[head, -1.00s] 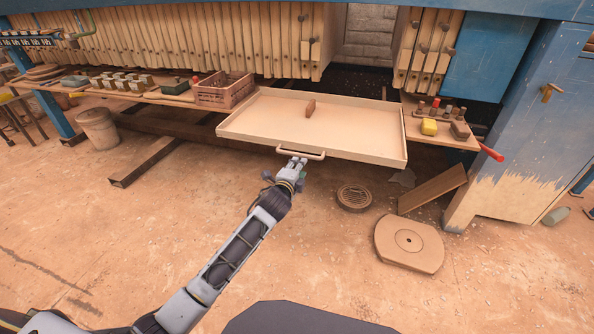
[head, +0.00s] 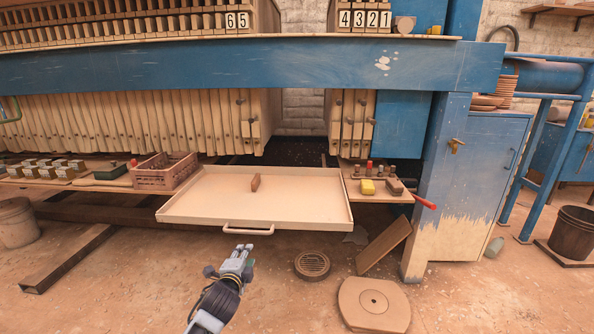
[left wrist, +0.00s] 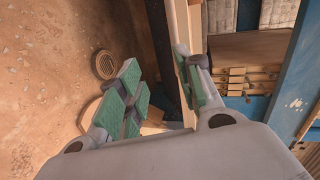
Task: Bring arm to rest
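My left gripper (head: 244,250) is in front of the pulled-out beige tray (head: 200,212), just below its front handle (head: 248,229) in the head view. In the left wrist view the two green-padded fingers (left wrist: 160,88) stand apart with nothing between them, so it is open and empty. The tray's edge shows just behind the right finger there; I cannot tell if they touch. A small brown piece (head: 255,183) stands in the tray. My right gripper is not in view.
A brown crate (head: 165,171) stands left of the tray. A shelf on the right holds a yellow block (head: 367,187). A round grate (head: 312,265), a leaning board (head: 384,246) and a round-holed plate (head: 374,304) are on the floor. A blue cabinet (head: 480,200) stands right.

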